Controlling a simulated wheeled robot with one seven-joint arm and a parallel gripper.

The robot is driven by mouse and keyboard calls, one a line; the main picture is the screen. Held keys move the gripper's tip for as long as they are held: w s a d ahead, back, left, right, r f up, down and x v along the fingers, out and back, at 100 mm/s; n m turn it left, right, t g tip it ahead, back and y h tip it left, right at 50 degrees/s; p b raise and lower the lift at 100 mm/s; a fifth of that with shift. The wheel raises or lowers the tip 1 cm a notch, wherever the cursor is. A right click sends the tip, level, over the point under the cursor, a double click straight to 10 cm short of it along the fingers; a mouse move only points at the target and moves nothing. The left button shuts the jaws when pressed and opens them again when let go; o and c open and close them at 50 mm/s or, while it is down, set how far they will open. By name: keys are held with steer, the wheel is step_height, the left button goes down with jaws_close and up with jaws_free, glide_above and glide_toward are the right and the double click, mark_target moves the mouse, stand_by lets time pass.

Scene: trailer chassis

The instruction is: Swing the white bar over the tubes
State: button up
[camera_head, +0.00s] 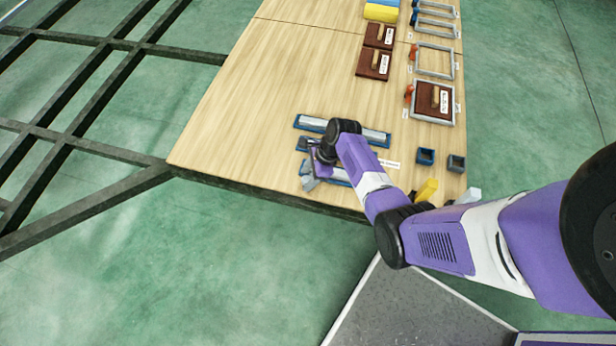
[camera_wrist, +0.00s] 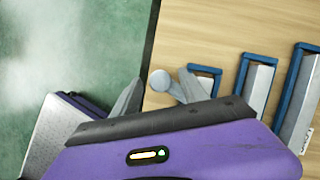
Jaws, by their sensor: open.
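The white bar (camera_wrist: 161,81) shows in the wrist view as a pale piece with a round end near the board's edge. My gripper (camera_wrist: 158,92) is open, with one grey finger on each side of it; I cannot tell whether they touch it. Silver tubes (camera_wrist: 257,87) lie in blue holders (camera_wrist: 240,75) of different lengths, to the right of the fingers. In the head view a long tube (camera_head: 312,123) lies in the far holder. My gripper (camera_head: 311,182) is low over the board's near edge there, and my arm hides part of the holders.
The wooden board (camera_head: 230,120) has clear room left of the holders. Small blue (camera_head: 426,156) and grey (camera_head: 456,162) boxes and a yellow piece (camera_head: 427,190) stand to the right. Brown panels (camera_head: 374,63) and grey frames (camera_head: 435,60) lie farther back. Dark beams (camera_head: 80,130) run at left.

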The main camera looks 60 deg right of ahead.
jaws_close()
stand_by(1.4)
